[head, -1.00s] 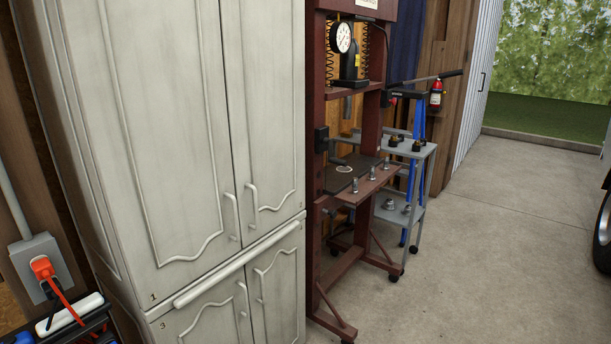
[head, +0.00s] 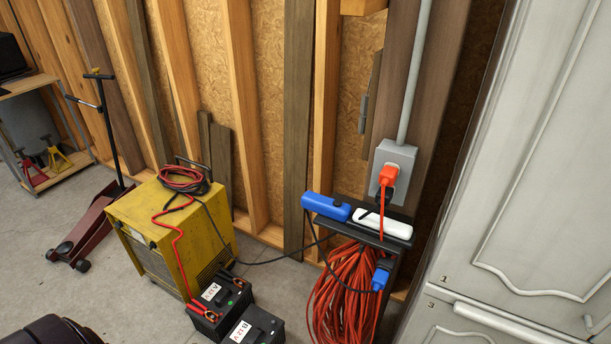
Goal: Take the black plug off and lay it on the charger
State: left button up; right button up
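A grey outlet box (head: 393,166) is on the wall post, right of centre. An orange plug (head: 387,176) sits in its upper part. A dark shape just below it looks like the black plug (head: 387,194), partly hidden by the orange plug. The yellow charger (head: 161,240) stands on the floor at left, with red and black cables coiled on top. A thin black cord (head: 277,260) runs from the charger towards the small stand under the outlet. Neither of my grippers is in view.
A narrow black stand (head: 375,228) holds a blue power strip (head: 326,207) and a white one (head: 384,224), with a coiled orange cord (head: 343,300) below. Two batteries (head: 222,302) stand before the charger. A white cabinet (head: 520,180) blocks the right; a floor jack (head: 88,226) stands left.

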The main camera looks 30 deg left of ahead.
aim_at(388, 192)
jog(key=i+l+u, duration=0.15)
jog(key=l+u, duration=0.25)
jog(key=i+l+u, duration=0.15)
jog(key=l+u, duration=0.25)
jog(key=i+l+u, duration=0.1)
jog(key=l+u, duration=0.3)
jog(key=j, duration=0.1)
